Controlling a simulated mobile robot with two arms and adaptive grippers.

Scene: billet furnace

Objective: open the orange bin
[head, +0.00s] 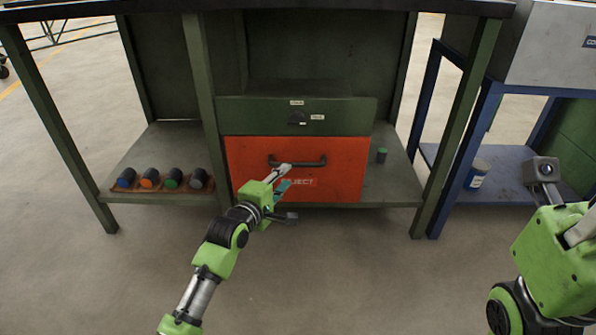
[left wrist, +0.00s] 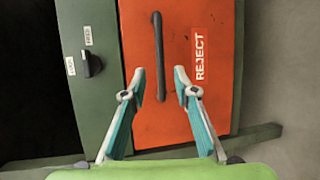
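The orange bin (head: 345,178) is a drawer front marked REJECT under the workbench, and it looks shut. Its dark bar handle (head: 297,161) runs across the upper part of the front. My left gripper (head: 287,175) is in front of the bin, close to the handle. In the left wrist view the bin front (left wrist: 215,110) appears turned on its side, and the handle (left wrist: 158,55) lies ahead between the lines of my two open fingers (left wrist: 160,84). The fingers are empty.
A green panel (head: 345,116) with a dark knob (head: 297,118) sits above the bin. Several dark cylinders with coloured ends (head: 150,178) lie on the left shelf. The floor in front is clear.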

